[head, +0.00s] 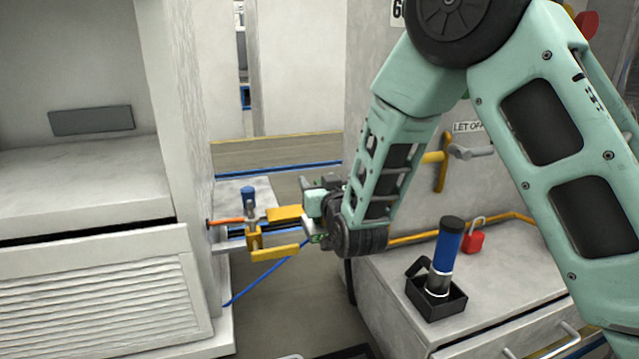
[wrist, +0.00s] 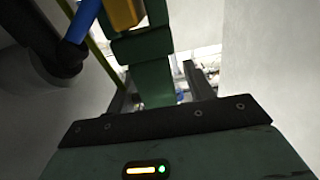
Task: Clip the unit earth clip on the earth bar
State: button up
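My gripper (head: 258,232) reaches left into the gap beside the white cabinet, its yellow fingers apart in the head view. A metal clamp-like part with a blue top (head: 248,195), which looks like the earth clip, stands upright at the fingertips. I cannot tell whether the fingers grip it. An orange-copper rod (head: 227,221), likely the earth bar, sticks out from the cabinet side and ends close to the clip. Contact between them is unclear. The wrist view shows a yellow finger (wrist: 124,12) and a blue cylinder (wrist: 83,20) beside it; the jaws are hidden.
The white cabinet (head: 185,130) stands close on the left. A blue cable (head: 265,278) runs below my gripper. At right, a drawer unit (head: 510,290) carries a blue-and-black cylinder (head: 446,248) in a black box and a red padlock (head: 474,238).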

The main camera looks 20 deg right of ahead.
jog(key=shift+s, duration=0.1)
jog(key=s+p, duration=1.6)
jog(key=s, duration=0.1)
jog(key=shift+s, duration=0.15)
dwell(0.6)
